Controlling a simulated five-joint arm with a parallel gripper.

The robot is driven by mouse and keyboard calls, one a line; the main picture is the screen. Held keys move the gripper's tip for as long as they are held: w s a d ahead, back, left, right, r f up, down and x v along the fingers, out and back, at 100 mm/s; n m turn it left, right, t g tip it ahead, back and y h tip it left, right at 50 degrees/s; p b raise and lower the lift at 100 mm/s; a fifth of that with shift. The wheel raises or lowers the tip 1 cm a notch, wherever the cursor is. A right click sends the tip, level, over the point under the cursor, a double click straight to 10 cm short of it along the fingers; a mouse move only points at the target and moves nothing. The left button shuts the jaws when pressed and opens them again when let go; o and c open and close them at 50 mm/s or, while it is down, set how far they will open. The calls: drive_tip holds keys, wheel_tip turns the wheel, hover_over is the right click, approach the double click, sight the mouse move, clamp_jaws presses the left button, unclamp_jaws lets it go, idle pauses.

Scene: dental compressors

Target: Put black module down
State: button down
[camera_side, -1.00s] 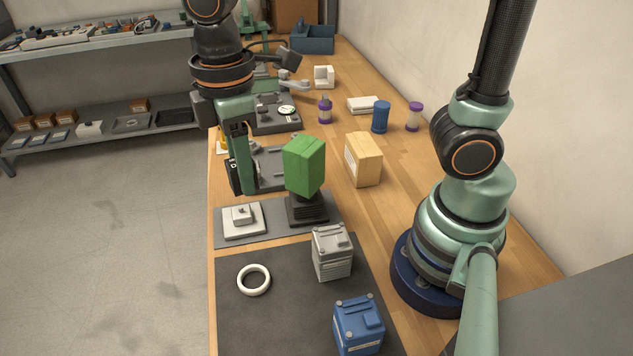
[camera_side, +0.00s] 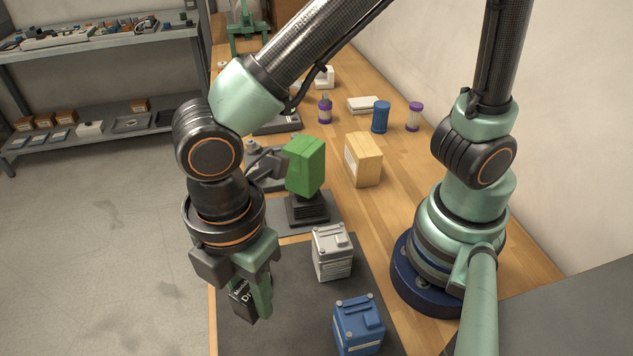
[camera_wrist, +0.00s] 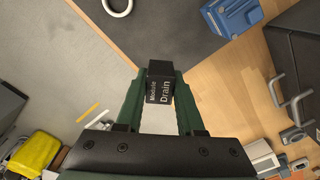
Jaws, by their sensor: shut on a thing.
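The black module (camera_side: 243,303), a small dark block with white lettering, is between the green fingers of my gripper (camera_side: 256,294). In the wrist view, the module (camera_wrist: 160,84) reads "Module Drain" and sits between the two fingertips (camera_wrist: 158,97). My gripper is shut on it, pointing down, near the left edge of the dark mat (camera_side: 293,310). The module appears to be held above the surface; its exact height is unclear. The white ring (camera_wrist: 117,5) lies on the mat in the wrist view and is hidden behind my gripper in the side view.
A grey box (camera_side: 332,253) and a blue box (camera_side: 358,326) stand on the mat, right of my gripper. Bare mat lies between my gripper and the blue box.

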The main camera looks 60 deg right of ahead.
sight(266, 348)
wheel_tip(266, 348, down, 13)
drive_tip(key=shift+f, duration=0.1)
idle(0.4)
drive_tip(key=shift+f, duration=0.1)
drive_tip(key=c, duration=0.5)
unclamp_jaws()
wheel_tip(266, 348, up, 12)
drive_tip(key=shift+r, duration=0.1)
drive_tip(key=w+d+r+m+t+y, duration=0.1)
drive_tip(key=w+d+r+m, duration=0.2)
drive_tip(key=w+d+m, duration=0.15)
drive_tip(key=w+d+r+m+t, duration=0.1)
drive_tip(key=w+d+r+m, duration=0.25)
drive_tip(key=d, duration=0.25)
drive_tip(key=d+r+m+t, duration=0.1)
drive_tip(key=d+r+m, duration=0.1)
drive_tip(key=d, duration=0.3)
drive_tip(key=w+d+r+m+t, duration=0.1)
drive_tip(key=d+m, duration=0.3)
drive_tip(key=d, duration=0.1)
drive_tip(key=d+r+m+t+h, duration=0.1)
drive_tip(key=d+r+m, duration=0.1)
drive_tip(key=d+m, duration=0.2)
drive_tip(key=shift+w+d+r+t, duration=0.15)
drive_tip(key=shift+w+d+r, duration=0.05)
drive_tip(key=shift+d, duration=0.35)
drive_tip(key=shift+w+d+r+t, duration=0.15)
drive_tip(key=shift+d, duration=0.4)
